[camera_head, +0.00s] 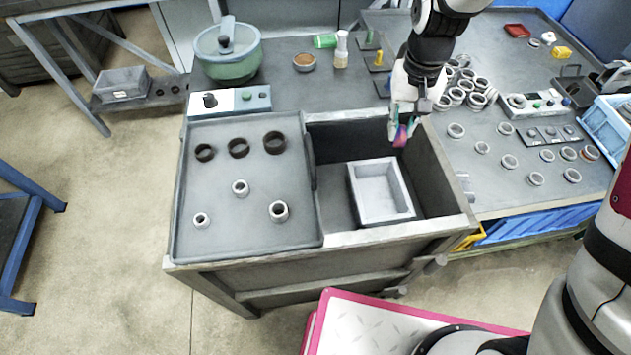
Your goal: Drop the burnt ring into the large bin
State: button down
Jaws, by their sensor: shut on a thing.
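My gripper (401,127) is shut on a small purple-red ring (402,137), apparently the burnt ring; the fingers hide part of it. It hangs over the back right part of the large bin (333,200), a deep dark grey open compartment in the right half of the cart. The ring looks to be near the bin's rim level; its exact height is hard to tell. A smaller light grey open box (382,216) stands inside the bin, in front of and below my gripper, and looks empty.
A grey tray (205,242) left of the bin holds several dark and silver rings. The right bench (490,205) carries many metal rings and a switch box. A green-grey bowl (227,65) and a control box (230,101) stand behind the tray.

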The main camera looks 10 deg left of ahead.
jog(key=shift+f+b, duration=0.45)
jog(key=shift+f, duration=0.7)
jog(key=c, duration=1.4)
grip_release()
jog(key=shift+o, duration=0.2)
notch_tip(320, 180, up, 12)
